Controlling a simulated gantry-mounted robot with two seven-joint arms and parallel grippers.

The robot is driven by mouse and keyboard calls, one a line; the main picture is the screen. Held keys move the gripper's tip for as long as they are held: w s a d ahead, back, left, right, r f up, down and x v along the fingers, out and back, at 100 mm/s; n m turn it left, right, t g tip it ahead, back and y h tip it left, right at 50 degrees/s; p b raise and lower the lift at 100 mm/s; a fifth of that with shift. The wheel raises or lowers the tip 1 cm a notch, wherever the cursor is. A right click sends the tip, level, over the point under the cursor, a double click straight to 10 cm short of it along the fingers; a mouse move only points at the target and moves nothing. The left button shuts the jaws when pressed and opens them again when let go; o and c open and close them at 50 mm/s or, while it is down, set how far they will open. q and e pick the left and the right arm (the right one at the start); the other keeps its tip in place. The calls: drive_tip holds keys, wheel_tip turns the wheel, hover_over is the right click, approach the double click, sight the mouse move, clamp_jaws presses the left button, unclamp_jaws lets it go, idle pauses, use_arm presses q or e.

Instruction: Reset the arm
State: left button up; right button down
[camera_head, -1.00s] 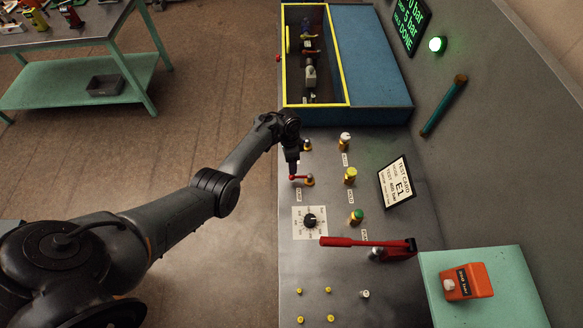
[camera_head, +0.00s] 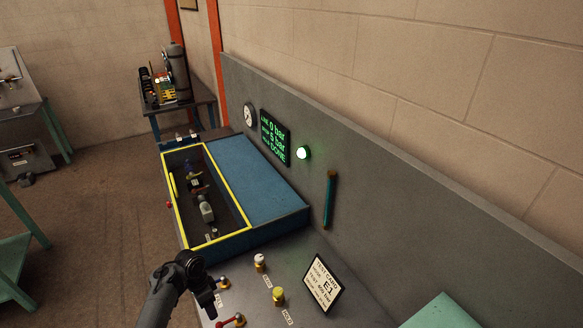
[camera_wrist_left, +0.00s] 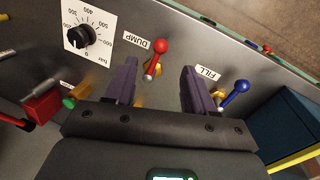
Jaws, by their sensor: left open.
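My left gripper (camera_head: 212,304) is over the bench panel at the bottom of the head view. In the left wrist view its two fingers (camera_wrist_left: 160,78) are apart with nothing between them. The red-knobbed DUMP lever (camera_wrist_left: 157,56) stands just beyond the fingers, nearer the left one. The blue-knobbed FILL lever (camera_wrist_left: 236,94) stands to the right of the right finger. My right gripper is not in view.
A yellow-framed test box (camera_head: 247,225) with fittings inside stands behind the levers. A display (camera_head: 275,138) reads DONE beside a lit green lamp (camera_head: 303,153). A test card (camera_head: 322,284) and valve knobs (camera_head: 278,295) are to the right. The dial (camera_wrist_left: 82,36) shows in the wrist view.

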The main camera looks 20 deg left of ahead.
use_arm(q)
drive_tip(key=s+d+f+g+y+p, duration=0.1)
drive_tip(key=s+f, duration=0.2)
drive_tip(key=s, duration=0.7)
drive_tip(key=s+d+f+g+y+p, duration=0.15)
drive_tip(key=s+f, duration=0.25)
drive_tip(key=s, duration=0.6)
drive_tip(key=s+d+f+g+y+p, duration=0.1)
drive_tip(key=s+f, duration=0.2)
drive_tip(key=s, duration=0.7)
drive_tip(key=w+d+r+n+t+h+p, duration=0.1)
drive_tip(key=d+r+t, duration=0.3)
drive_tip(key=r, duration=0.9)
drive_tip(key=w+d+r+n+t+h, duration=0.1)
drive_tip(key=w+d+r+n+t, duration=0.1)
drive_tip(key=d+r, duration=0.8)
wheel_tip(320, 180, up, 4)
drive_tip(key=shift+d+r+n+t+p, duration=0.2)
drive_tip(key=shift+n+t+p, duration=0.3)
drive_tip(key=shift+t, duration=0.75)
